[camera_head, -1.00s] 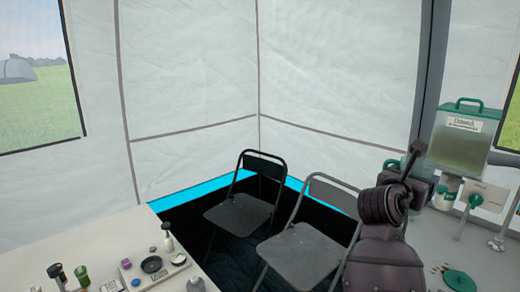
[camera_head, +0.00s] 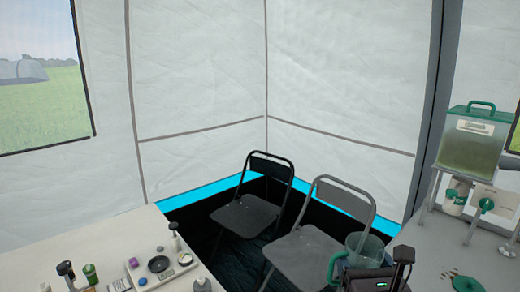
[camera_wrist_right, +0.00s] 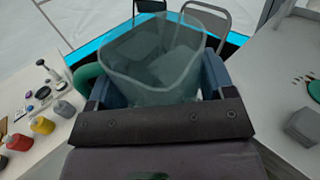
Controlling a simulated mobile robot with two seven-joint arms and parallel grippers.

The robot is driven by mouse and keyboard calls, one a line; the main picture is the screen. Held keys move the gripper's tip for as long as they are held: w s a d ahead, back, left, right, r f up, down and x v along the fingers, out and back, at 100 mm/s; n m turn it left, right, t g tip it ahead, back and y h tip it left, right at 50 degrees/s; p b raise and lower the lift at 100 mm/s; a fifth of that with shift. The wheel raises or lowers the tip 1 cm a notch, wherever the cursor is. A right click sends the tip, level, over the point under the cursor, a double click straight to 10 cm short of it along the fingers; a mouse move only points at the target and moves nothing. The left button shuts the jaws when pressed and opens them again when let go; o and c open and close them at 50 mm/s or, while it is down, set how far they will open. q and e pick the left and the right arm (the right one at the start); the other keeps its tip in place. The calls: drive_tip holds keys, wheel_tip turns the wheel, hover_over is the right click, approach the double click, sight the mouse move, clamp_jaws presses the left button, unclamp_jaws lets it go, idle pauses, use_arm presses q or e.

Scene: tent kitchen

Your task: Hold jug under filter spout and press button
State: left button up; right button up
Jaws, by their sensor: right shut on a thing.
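A clear jug with a green handle (camera_head: 366,245) is held upright-looking by my right gripper (camera_head: 370,268) low in the head view, in front of the chairs. In the right wrist view the jug (camera_wrist_right: 150,62) sits between the blue fingers of my right gripper (camera_wrist_right: 155,92), its open top facing up and away. The filter tank (camera_head: 470,145), with a green lid and handle, stands on legs on the right counter. Below it are a green-topped spout (camera_head: 452,196) and a white box with a green knob (camera_head: 487,204). The jug is apart from the filter, to its left. No button is clearly readable. My left gripper is not in view.
Two dark folding chairs (camera_head: 254,212) stand between the counters. A green disc (camera_head: 467,284) lies on the right counter, which has bare room left of the filter.

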drive_tip(key=s+f, duration=0.5)
drive_tip(key=f, duration=0.2)
drive_tip(key=shift+d+f, duration=0.4)
drive_tip(key=shift+s+r, duration=0.1)
